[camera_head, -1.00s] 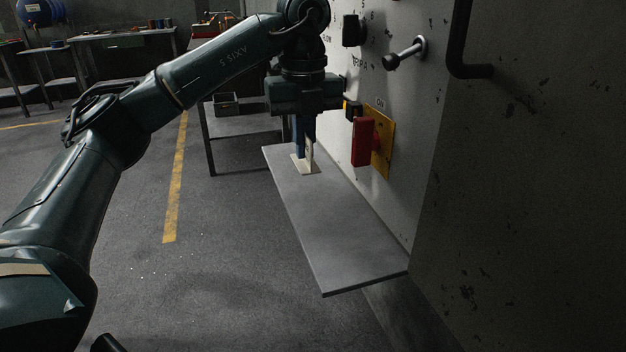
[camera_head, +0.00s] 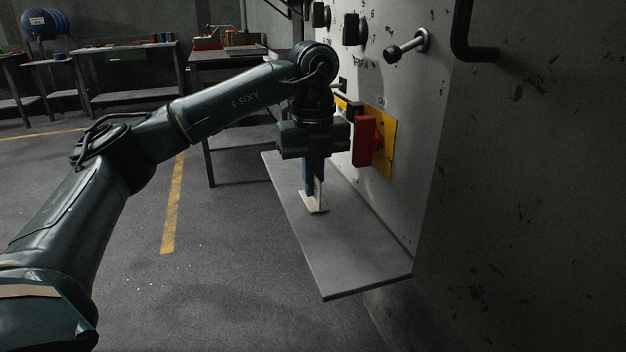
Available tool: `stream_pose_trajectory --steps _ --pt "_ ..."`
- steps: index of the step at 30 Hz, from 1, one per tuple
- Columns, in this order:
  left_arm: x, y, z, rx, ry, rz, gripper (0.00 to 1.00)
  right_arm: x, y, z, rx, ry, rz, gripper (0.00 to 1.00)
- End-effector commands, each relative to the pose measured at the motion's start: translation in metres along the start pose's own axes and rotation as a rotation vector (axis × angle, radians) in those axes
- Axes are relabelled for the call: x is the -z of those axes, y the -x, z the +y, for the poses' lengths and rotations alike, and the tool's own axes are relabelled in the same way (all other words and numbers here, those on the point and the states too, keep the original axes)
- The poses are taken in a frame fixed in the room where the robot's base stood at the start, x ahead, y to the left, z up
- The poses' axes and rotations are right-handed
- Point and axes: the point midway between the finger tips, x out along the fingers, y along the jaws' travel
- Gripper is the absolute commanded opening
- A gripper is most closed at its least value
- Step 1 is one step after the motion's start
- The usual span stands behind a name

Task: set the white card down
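The white card (camera_head: 313,204) is at the far half of a grey shelf (camera_head: 345,255) fixed to the side of the press. It has a flat foot low over the shelf and a narrow upright part. My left gripper (camera_head: 315,188) points straight down above it. Its blue fingers are close together on the upright part, which they partly hide. I cannot tell whether the foot touches the shelf. My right gripper is not in view.
A red switch handle (camera_head: 363,141) on a yellow plate (camera_head: 384,150) is close right of my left gripper. A lever (camera_head: 405,47) and black knobs are higher on the press panel. The near half of the shelf is bare. Workbenches (camera_head: 125,60) stand behind.

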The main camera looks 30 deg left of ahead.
Motion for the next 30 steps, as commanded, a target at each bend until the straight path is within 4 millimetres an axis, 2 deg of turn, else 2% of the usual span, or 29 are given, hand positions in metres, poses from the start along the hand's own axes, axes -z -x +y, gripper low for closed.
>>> stream_pose_trajectory --steps 1,9,17,20,30 --pt "0.000 -0.003 0.000 -0.001 0.000 0.000 0.00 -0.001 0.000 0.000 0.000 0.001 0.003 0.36" --pt "0.000 -0.002 0.000 -0.001 0.000 0.000 0.24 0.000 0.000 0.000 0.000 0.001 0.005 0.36" --pt "0.000 0.000 0.000 0.000 0.000 0.000 0.25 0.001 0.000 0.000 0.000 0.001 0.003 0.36" --pt "0.000 0.010 0.000 0.002 0.000 0.000 0.25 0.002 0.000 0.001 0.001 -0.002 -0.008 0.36" --pt "0.000 0.067 0.000 0.001 0.000 -0.002 0.25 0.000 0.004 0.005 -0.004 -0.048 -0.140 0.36"
